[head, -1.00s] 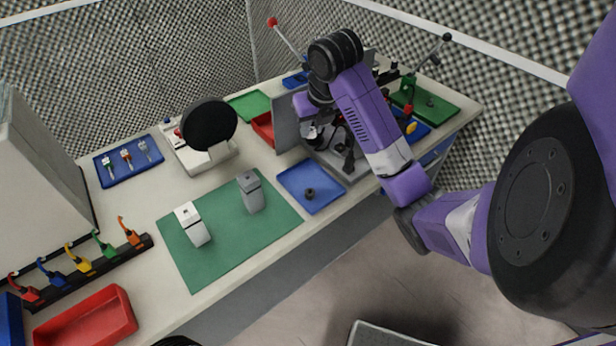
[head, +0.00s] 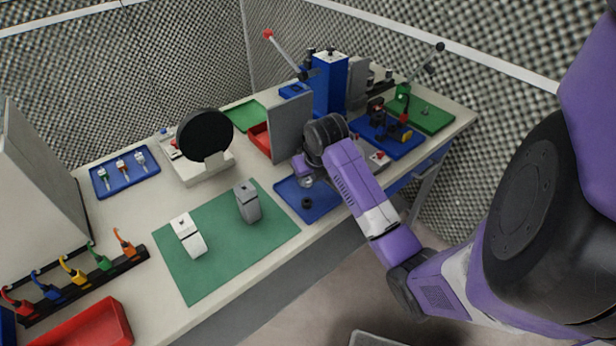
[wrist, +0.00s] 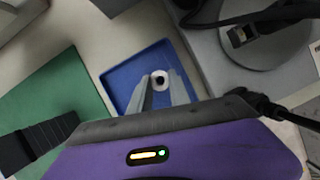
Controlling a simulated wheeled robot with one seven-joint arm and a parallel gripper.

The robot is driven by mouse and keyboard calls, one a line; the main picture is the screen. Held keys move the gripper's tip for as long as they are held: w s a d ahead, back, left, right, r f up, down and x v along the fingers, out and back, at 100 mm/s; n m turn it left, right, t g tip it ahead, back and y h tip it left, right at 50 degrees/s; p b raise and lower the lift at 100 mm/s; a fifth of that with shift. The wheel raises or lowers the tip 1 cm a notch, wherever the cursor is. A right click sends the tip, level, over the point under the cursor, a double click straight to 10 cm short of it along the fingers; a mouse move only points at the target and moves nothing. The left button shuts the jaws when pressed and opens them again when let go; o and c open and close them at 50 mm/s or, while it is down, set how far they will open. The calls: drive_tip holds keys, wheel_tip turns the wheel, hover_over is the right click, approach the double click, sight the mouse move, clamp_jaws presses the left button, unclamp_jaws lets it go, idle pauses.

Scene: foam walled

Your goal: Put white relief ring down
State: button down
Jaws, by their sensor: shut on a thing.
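My gripper (wrist: 160,82) is shut on the white relief ring (wrist: 161,74), which sits between the fingertips in the wrist view. Its dark centre faces the camera. In the head view my gripper (head: 306,180) is over the back part of the blue tray (head: 325,205), and the ring is hard to make out there. The blue tray (wrist: 118,75) lies beneath the ring in the wrist view. I cannot tell whether the ring touches it. A small dark ring (head: 307,203) lies in the tray, just in front of my gripper; I cannot make it out separately in the wrist view.
A green mat (head: 215,265) with a white block (head: 188,236) and a grey block (head: 247,201) lies left of the tray. A grey upright panel (head: 291,128) stands behind my gripper. A blue tray with parts (head: 390,140) is to the right.

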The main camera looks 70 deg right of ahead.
drive_tip(key=shift+f, duration=0.15)
drive_tip(key=c, duration=1.5)
unclamp_jaws()
drive_tip(key=shift+r, duration=0.35)
drive_tip(key=v, duration=1.1)
drive_tip(key=shift+r+b, duration=0.3)
drive_tip(key=shift+r, duration=0.05)
drive_tip(key=shift+s, duration=0.1)
